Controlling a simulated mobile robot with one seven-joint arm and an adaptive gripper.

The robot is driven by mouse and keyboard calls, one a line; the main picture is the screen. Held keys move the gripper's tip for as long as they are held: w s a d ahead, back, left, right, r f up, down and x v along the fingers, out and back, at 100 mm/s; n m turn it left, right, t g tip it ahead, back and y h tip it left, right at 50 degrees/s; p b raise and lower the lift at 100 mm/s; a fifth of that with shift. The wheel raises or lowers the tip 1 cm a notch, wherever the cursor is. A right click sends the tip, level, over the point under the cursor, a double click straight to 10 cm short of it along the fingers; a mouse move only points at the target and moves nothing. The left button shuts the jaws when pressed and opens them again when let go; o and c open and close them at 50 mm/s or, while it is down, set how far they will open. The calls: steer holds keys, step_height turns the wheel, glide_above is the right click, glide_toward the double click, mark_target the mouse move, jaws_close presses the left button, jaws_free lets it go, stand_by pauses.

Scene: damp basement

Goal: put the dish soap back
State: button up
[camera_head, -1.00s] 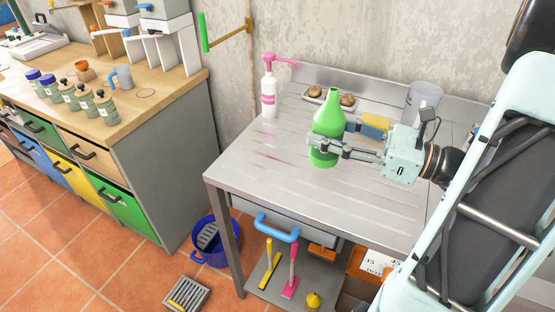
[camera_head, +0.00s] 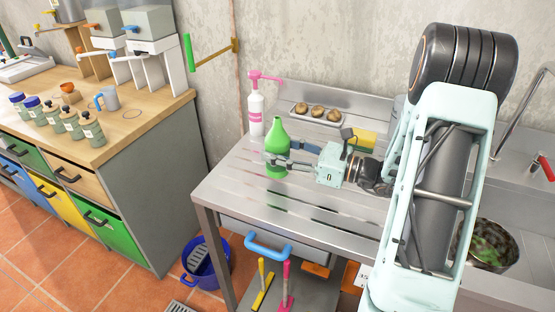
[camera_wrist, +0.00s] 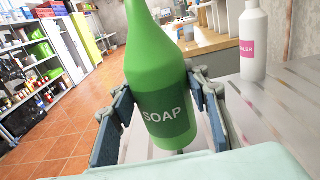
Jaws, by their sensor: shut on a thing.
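The dish soap is a green bottle (camera_head: 277,148) with a tapered neck. In the wrist view the bottle (camera_wrist: 162,88) carries a dark green label reading SOAP and leans slightly. My gripper (camera_head: 277,163) is shut around its lower body, with one finger on each side. The fingers of my gripper (camera_wrist: 160,98) also show in the wrist view. The bottle is upright or nearly so over the left part of the metal table (camera_head: 240,192). A green reflection lies below it, apart from its base, so it seems slightly raised.
A white bottle with a pink pump (camera_head: 256,112) stands close behind the soap. A tray with brown round things (camera_head: 317,114) and a yellow sponge (camera_head: 364,139) lie farther back. The wooden counter (camera_head: 150,112) at left bears several jars, a mug (camera_head: 107,99) and a thin ring outline (camera_head: 132,114).

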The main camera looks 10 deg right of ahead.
steer(key=shift+w+f, duration=0.1)
steer(key=shift+f, duration=1.45)
steer(key=shift+f, duration=0.15)
steer(key=o, duration=1.4)
steer(key=shift+r, duration=0.25)
steer(key=v, duration=1.2)
steer(key=shift+f+b, duration=0.15)
steer(key=shift+b, duration=0.2)
